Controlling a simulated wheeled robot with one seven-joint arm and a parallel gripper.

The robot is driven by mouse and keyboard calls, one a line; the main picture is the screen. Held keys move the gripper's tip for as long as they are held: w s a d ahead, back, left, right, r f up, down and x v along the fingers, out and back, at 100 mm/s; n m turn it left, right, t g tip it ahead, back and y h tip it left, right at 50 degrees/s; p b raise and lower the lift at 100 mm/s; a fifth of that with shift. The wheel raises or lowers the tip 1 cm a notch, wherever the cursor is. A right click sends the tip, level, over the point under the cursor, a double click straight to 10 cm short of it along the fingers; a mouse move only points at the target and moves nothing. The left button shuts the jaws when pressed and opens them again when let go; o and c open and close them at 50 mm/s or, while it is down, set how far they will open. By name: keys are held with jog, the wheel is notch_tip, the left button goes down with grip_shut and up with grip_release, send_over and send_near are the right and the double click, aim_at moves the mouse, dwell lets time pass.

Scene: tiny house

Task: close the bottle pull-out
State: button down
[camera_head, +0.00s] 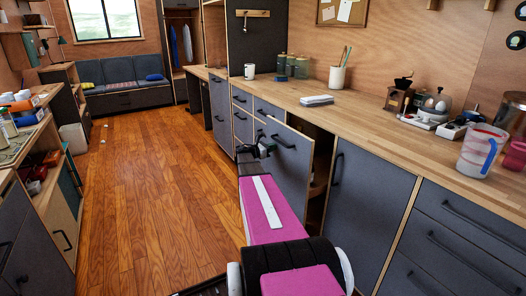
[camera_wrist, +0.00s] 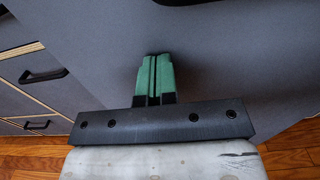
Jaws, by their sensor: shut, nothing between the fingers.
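The bottle pull-out (camera_head: 291,166) stands partly out from the counter row, with its dark grey front ahead of the neighbouring fronts. A dark gap with a wooden inside part (camera_head: 319,180) shows behind its front. Its black handle (camera_head: 283,142) is near the top. My gripper (camera_head: 262,149) is at the outer face of this front, left of the handle. In the wrist view my green fingertips (camera_wrist: 154,76) are together and empty, pointing at the grey front (camera_wrist: 225,75). I cannot tell whether they touch it.
Closed grey cabinets (camera_head: 366,200) and drawers (camera_head: 464,230) line the right side under a wooden worktop (camera_head: 365,112). A jug (camera_head: 480,150) stands on it at right. Shelves (camera_head: 50,165) stand at left. The wooden floor (camera_head: 150,190) between is clear.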

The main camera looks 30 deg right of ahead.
jog(key=d, duration=1.4)
jog(key=shift+w+d, duration=0.15)
jog(key=shift+w, duration=0.15)
jog(key=shift+d+r, duration=0.1)
jog(key=shift+d, duration=0.05)
jog(key=a, duration=1.5)
jog(key=shift+s, duration=0.3)
